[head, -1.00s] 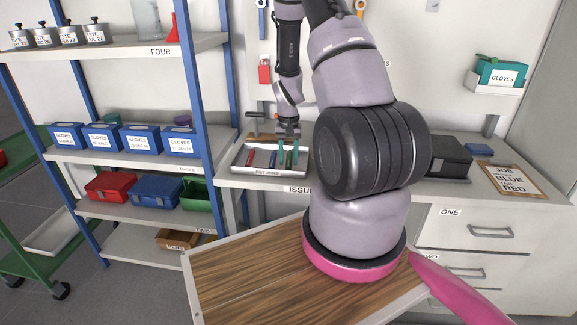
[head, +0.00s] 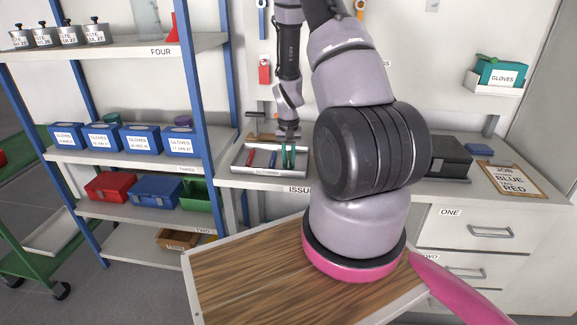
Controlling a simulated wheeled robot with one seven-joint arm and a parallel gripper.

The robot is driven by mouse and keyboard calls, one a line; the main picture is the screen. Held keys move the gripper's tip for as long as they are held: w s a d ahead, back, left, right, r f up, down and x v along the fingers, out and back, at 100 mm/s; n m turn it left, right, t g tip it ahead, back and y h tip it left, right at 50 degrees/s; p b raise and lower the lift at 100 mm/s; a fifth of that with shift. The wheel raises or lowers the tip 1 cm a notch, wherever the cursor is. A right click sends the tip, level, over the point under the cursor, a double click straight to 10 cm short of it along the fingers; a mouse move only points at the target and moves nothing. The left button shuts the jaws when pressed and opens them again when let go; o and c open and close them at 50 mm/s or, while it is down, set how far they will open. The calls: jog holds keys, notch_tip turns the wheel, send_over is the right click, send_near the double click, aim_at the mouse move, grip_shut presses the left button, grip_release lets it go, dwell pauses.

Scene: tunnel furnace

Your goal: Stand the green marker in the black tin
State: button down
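My gripper (head: 288,160) points down over the right part of the grey returns tray (head: 262,174) on the bench. Its two teal fingers are close together inside the tray and look shut on a thin green upright thing, which seems to be the green marker. The marker is mostly hidden between the fingers and too small to see clearly. A red marker (head: 250,157) and a blue marker (head: 273,159) are in the tray to the left of the fingers. I see no black tin for certain; my arm covers the middle of the bench.
A dark box (head: 450,158) and a clipboard (head: 511,179) are on the bench at right. A blue-framed shelf (head: 120,160) with bins stands at left. A wooden-topped surface (head: 240,270) is in front. A hammer-like tool (head: 262,137) lies behind the tray.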

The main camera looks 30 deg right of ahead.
aim_at(289, 162)
jog(key=shift+r, duration=0.1)
dwell(0.3)
notch_tip(289, 162, up, 12)
dwell(0.4)
dwell(0.3)
